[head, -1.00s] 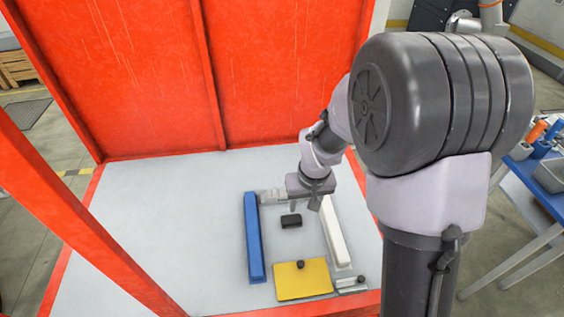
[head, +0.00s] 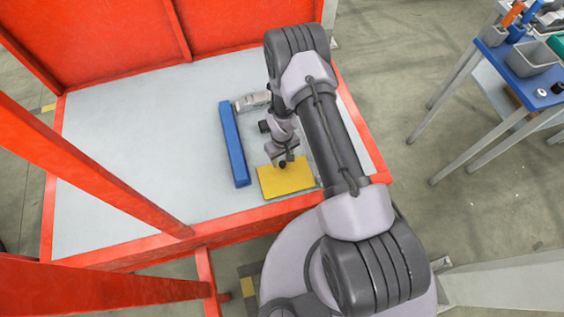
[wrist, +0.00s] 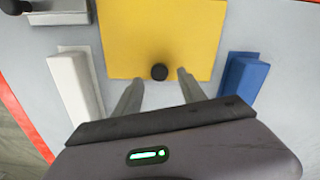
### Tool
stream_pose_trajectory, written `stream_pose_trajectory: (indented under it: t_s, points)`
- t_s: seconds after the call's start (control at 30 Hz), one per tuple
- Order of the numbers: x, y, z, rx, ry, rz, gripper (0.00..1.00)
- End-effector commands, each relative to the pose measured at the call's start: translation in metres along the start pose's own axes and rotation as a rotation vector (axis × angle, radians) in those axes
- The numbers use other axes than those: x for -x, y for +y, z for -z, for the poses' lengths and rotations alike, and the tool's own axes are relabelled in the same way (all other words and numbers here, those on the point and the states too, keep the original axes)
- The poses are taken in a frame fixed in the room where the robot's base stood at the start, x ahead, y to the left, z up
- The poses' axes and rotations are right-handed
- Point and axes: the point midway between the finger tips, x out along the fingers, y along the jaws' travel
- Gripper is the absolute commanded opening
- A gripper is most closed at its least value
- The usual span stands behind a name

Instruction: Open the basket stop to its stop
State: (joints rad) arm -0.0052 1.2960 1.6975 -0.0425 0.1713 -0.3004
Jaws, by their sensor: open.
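A flat yellow plate (head: 287,181) lies on the light grey floor of the red-framed enclosure. It carries a round black knob (wrist: 159,72), which I take to be part of the basket stop; no label shows this. My gripper (wrist: 157,78) is open and empty, its two fingers pointing at the plate, one on each side of the knob in the wrist view. I cannot tell whether the fingers touch the knob. In the head view the gripper (head: 283,160) is over the plate's far edge.
A blue bar (head: 234,145) lies left of the plate in the head view. A white bar (wrist: 75,85) shows in the wrist view. A black block (head: 264,126) lies beyond the plate. The floor left of the blue bar is clear. A blue table (head: 520,85) stands right.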

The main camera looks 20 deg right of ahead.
Motion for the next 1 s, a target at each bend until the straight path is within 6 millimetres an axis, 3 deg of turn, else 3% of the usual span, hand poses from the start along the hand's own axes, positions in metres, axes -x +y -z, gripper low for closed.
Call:
stream_pose_trajectory:
  t_s: [0.13, 0.43, 0.6, 0.7, 1.0]
  points:
    - [-0.0150, 0.0000, -0.0001, 0.000, 0.000, 0.000, 0.48]
    - [-0.0161, 0.0001, 0.0002, 0.000, 0.001, 0.000, 0.48]
    - [-0.0160, 0.0001, 0.0001, 0.000, 0.000, 0.000, 0.15]
    - [-0.0160, 0.0000, 0.0001, 0.000, 0.000, 0.000, 0.00]
    - [-0.0159, 0.0000, 0.0001, 0.000, 0.000, 0.000, 0.00]
